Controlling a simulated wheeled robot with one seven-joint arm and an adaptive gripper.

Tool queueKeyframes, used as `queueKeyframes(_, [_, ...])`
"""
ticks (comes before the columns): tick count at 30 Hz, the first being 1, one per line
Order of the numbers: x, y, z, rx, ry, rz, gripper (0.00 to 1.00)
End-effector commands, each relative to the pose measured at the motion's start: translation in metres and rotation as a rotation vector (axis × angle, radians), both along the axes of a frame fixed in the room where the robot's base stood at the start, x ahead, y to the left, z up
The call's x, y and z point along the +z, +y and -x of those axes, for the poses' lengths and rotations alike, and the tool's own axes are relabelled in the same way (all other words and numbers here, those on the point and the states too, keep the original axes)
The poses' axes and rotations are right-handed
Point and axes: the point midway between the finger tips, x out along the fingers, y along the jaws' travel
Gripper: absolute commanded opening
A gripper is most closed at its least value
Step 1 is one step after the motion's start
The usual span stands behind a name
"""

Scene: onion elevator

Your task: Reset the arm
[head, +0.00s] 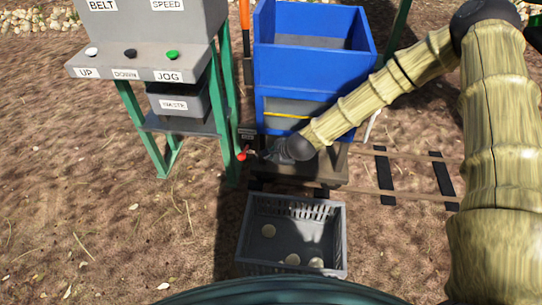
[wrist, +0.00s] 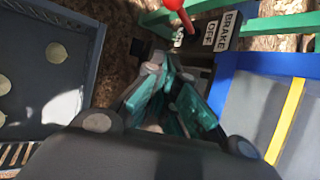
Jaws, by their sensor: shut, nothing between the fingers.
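My arm reaches in from the right in the head view. My gripper (head: 268,155) is at the front of the blue hopper (head: 315,65), just right of a red-knobbed lever (head: 242,156). In the wrist view my gripper (wrist: 165,75) has its teal-padded fingers shut with nothing between them. The red knob (wrist: 174,4) and a plate marked BRAKE and OFF (wrist: 215,35) lie just beyond the fingertips, and the fingers look apart from the knob. The gripper's exact distance from the lever is hard to tell.
A grey crate (head: 342,240) with several pale onions stands below the gripper. A grey control stand (head: 145,65) with UP, DOWN and JOG controls is at left, above a WASTE bin (head: 175,105). Rails (head: 400,192) run right. Bare ground lies at lower left.

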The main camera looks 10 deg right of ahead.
Motion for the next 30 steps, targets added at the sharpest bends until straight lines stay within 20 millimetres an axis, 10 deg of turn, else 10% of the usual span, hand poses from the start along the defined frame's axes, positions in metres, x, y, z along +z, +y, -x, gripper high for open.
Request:
queueKeyframes(16, [-0.021,0.005,0.028,0.087,0.015,0.065,0.0])
queueKeyframes(30, [-0.128,-0.019,0.263,0.9,0.111,0.521,0.0])
